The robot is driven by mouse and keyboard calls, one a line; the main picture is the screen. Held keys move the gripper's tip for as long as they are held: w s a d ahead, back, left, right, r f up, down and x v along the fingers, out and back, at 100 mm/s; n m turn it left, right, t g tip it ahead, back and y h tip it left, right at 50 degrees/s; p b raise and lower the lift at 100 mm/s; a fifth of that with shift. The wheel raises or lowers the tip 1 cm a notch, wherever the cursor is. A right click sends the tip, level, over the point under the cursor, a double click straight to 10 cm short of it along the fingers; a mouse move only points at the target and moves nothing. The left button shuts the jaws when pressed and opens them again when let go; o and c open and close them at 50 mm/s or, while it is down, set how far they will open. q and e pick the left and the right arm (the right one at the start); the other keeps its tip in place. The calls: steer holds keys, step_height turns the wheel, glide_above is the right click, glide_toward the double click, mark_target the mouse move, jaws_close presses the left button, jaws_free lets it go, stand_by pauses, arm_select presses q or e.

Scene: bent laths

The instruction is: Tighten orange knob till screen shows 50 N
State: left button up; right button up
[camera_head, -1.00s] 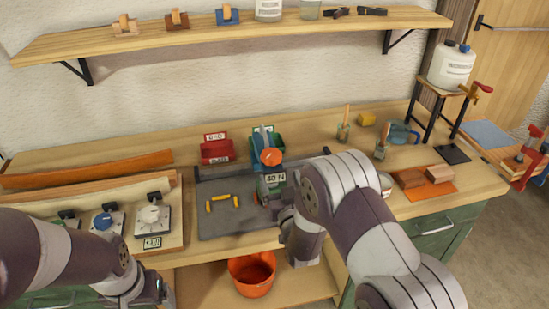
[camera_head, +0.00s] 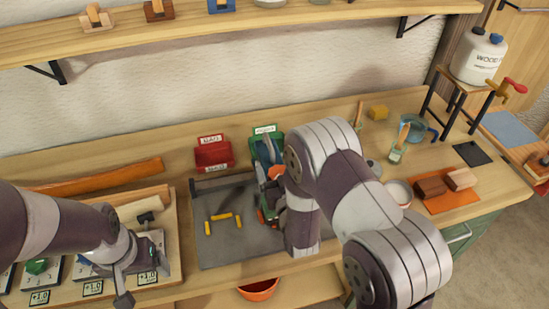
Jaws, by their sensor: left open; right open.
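The orange knob (camera_head: 275,172) shows only in part, at the left edge of my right arm, on a clamp-like device standing on the grey mat (camera_head: 230,248). My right gripper (camera_head: 268,205) is beside the device, just under the knob; its fingers are largely hidden by my own arm and I cannot see whether they touch it. The screen is hidden behind my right arm and gripper, so no reading shows. My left gripper (camera_head: 122,285) is open and empty over the front left of the bench, by the panels with dials.
A red bin (camera_head: 213,154) and a green bin (camera_head: 268,145) stand behind the mat. Yellow handle pieces (camera_head: 222,217) lie on it. Brown blocks (camera_head: 431,187), jars and a blue mug (camera_head: 417,127) are at right.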

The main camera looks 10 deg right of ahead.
steer(key=shift+s, duration=0.1)
steer(key=shift+s+r, duration=0.1)
steer(key=shift+c, duration=1)
steer(key=c, duration=0.8)
steer(key=shift+m+h+b, duration=0.55)
steer(key=shift+m+h, duration=0.05)
steer(key=shift+h, duration=0.4)
steer(key=shift+d+m+h, duration=0.15)
steer(key=shift+m+h, duration=0.55)
steer(key=shift+h, duration=0.4)
steer(key=o, duration=1)
